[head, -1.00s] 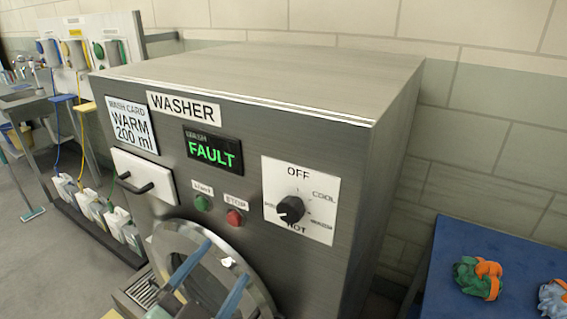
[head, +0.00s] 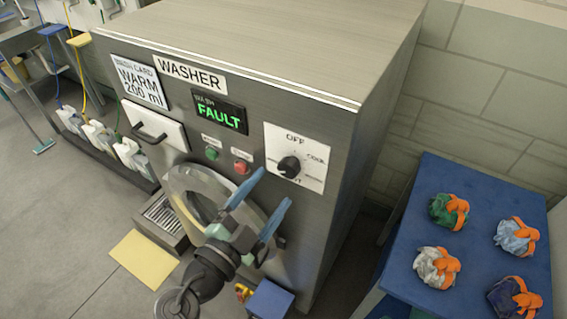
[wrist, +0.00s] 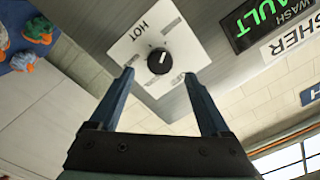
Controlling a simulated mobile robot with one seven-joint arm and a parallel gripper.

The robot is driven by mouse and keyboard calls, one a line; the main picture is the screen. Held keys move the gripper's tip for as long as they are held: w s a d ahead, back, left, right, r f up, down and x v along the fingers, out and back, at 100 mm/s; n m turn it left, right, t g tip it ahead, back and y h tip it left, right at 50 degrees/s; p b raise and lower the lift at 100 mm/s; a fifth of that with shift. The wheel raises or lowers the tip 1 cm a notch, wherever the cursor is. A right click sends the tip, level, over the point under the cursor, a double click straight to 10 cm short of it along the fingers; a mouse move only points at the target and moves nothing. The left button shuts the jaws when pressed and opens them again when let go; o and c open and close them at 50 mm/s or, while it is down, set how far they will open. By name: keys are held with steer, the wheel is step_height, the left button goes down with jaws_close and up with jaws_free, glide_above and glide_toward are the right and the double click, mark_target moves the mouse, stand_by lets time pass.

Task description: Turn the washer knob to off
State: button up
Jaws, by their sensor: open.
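The washer (head: 240,100) is a grey metal cabinet whose display (head: 219,111) reads FAULT in green. Its black knob (head: 289,166) sits on a white dial plate (head: 311,143) marked OFF at the top, COOL at the right and HOT at the bottom. The knob's white mark is hard to read in the head view. In the wrist view the knob (wrist: 159,61) lies beyond and between the fingertips, apart from them, with the plate upside down. My gripper (head: 268,193) is open and empty, with blue fingers, below and left of the knob; it also shows in the wrist view (wrist: 158,78).
A green button (head: 211,154) and a red STOP button (head: 241,168) are left of the knob. The round door (head: 185,183) is below. A blue table (head: 475,190) with several tied bundles stands at the right. A yellow mat (head: 143,259) lies on the floor.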

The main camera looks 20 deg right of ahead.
mark_target(286, 172)
steer(key=p+x, duration=0.1)
steer(key=x, duration=0.4)
steer(key=shift+w+d+p, duration=0.2)
steer(key=shift+d+p, duration=0.1)
steer(key=shift+p, duration=0.1)
jaws_close()
